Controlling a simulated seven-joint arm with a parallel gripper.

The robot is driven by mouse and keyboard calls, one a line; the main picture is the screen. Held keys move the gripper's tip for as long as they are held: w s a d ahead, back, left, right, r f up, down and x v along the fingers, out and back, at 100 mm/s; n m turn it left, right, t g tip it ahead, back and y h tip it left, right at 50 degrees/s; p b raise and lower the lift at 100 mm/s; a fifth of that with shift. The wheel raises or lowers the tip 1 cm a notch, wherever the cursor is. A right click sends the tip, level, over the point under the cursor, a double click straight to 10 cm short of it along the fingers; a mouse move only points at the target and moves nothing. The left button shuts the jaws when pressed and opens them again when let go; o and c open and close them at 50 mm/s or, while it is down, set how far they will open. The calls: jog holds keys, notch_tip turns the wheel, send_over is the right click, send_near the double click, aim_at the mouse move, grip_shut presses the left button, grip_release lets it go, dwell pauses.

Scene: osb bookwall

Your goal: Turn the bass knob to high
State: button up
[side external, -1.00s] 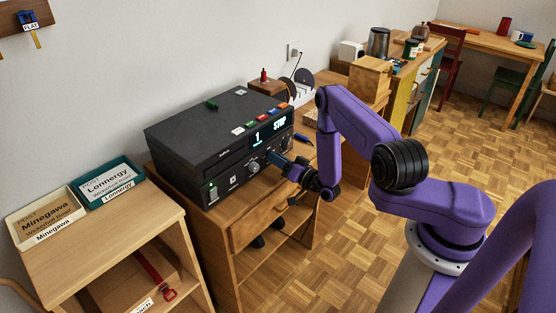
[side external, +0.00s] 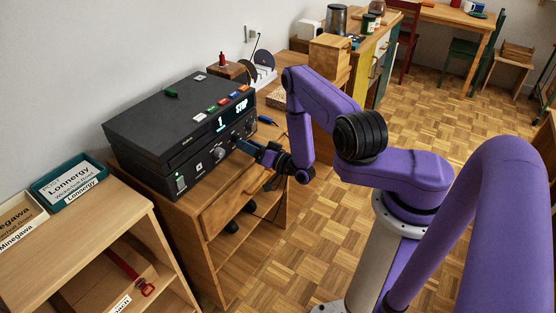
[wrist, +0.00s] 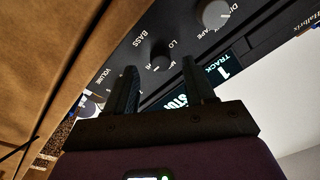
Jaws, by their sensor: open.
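The bass knob (wrist: 161,55) is a dark round knob on the stereo's front panel, seen upside down in the wrist view, with BASS, LO and HI printed around it. Its pointer is too dark to read. My gripper (wrist: 160,68) is open, its two fingers on either side of the bass knob's line, with the knob just ahead between the tips. I cannot tell whether either finger touches it. In the side view my gripper (side external: 245,146) reaches the front of the black stereo (side external: 165,130) from the right and partly hides its knobs.
A grey knob (wrist: 215,13) by the DISC/TAPE label sits beside the bass knob. The lit display (wrist: 216,70) is close to one finger. A blue pen (side external: 267,121) lies on the wooden cabinet. A shelf with letter trays (side external: 68,181) stands at left.

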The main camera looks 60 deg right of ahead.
jog(key=s+f, duration=0.1)
jog(key=s, duration=1.3)
jog(key=shift+s, duration=0.4)
jog(key=shift+f, duration=0.1)
